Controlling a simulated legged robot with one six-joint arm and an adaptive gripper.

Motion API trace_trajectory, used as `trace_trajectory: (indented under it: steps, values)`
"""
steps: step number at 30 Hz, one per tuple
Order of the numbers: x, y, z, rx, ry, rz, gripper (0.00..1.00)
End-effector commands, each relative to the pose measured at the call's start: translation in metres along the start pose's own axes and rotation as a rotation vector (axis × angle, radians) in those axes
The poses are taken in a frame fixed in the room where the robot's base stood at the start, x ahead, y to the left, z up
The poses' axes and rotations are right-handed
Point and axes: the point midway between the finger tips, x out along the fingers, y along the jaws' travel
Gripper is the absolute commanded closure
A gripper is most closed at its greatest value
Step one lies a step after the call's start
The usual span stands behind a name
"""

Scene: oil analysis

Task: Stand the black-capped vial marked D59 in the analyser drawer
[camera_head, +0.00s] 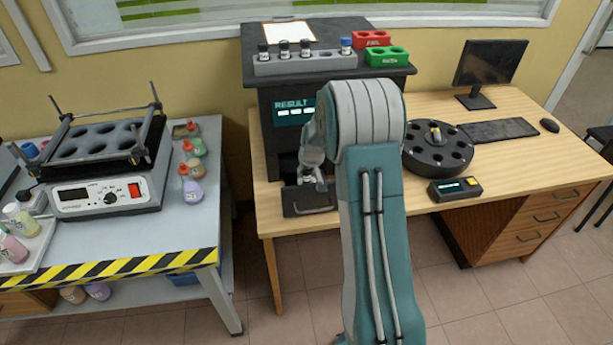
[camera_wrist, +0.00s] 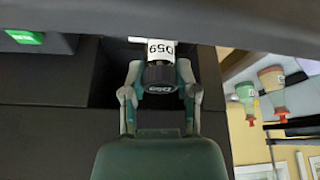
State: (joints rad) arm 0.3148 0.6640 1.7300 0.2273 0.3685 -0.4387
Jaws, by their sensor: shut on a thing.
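In the head view my gripper (camera_head: 312,167) is at the front opening of the black analyser (camera_head: 278,160), above the pulled-out drawer (camera_head: 308,202). My arm hides part of the analyser there, and the vial is hard to make out. Whether the vial's base touches the drawer cannot be told.
A grey rack (camera_head: 290,67) with black-capped vials and a blue-capped one stands on the analyser, beside red (camera_head: 372,39) and green (camera_head: 387,57) racks. A round black carousel (camera_head: 438,163) and a small console (camera_head: 455,190) are on the desk right of my arm.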

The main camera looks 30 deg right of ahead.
Motion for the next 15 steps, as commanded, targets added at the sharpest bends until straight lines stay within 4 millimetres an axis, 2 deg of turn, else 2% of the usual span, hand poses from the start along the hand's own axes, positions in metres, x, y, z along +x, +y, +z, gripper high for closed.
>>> trace_trajectory:
  steps: [4,13,14,15]
  values:
    - [0.02,0.0,0.009,0.001,-0.003,-0.001,1.0]
    - [0.022,0.0,0.01,0.0,-0.001,-0.001,1.0]
    - [0.022,0.0,0.01,0.0,-0.001,-0.001,0.57]
    - [0.022,0.0,0.009,0.0,-0.001,-0.001,0.39]
